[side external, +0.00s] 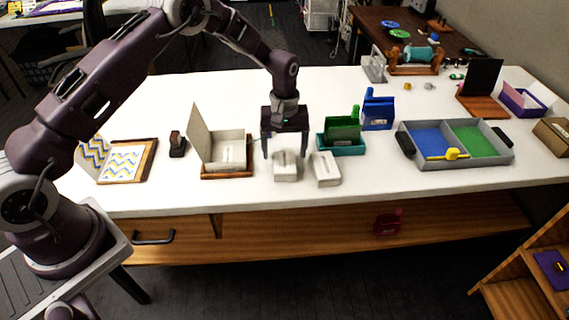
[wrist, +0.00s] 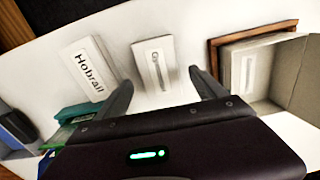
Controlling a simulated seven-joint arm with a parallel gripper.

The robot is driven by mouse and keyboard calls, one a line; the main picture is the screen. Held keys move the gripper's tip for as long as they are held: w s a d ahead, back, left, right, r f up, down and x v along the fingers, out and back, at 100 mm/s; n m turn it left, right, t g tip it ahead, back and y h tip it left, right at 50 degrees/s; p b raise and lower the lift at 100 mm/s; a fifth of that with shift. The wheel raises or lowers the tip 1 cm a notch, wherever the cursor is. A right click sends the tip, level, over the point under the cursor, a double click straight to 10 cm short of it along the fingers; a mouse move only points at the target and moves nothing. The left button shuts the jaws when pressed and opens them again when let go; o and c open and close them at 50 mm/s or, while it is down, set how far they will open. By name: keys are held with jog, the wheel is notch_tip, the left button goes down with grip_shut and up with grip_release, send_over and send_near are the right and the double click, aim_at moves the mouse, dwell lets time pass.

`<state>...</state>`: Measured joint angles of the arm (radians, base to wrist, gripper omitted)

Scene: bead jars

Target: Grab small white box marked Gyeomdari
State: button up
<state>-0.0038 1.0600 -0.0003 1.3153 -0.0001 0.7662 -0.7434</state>
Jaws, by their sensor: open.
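A small white box (wrist: 153,66) lies on the table between the lines of my two fingers in the wrist view; its label starts with "G" and the rest is too blurred to read. In the side view this box (side external: 286,169) is just below and in front of my fingertips. My gripper (side external: 285,155) is open and empty above the table, and its two fingers also show in the wrist view (wrist: 161,78). I cannot tell how high the tips are above the box. A second white box (wrist: 87,68), marked "Hobrail", lies beside it; it is the right one in the side view (side external: 325,169).
A grey open box in a wooden tray (side external: 226,175) stands left of my gripper. A teal tray with a green holder (side external: 342,150) and a blue holder (side external: 377,112) stand right. A grey two-part bin (side external: 463,164) is farther right. Free white table (side external: 240,200) lies in front.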

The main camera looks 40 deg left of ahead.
aim_at(284, 157)
notch_tip(284, 157, down, 3)
jog(key=shift+f, duration=0.15)
jog(key=c, duration=1.5)
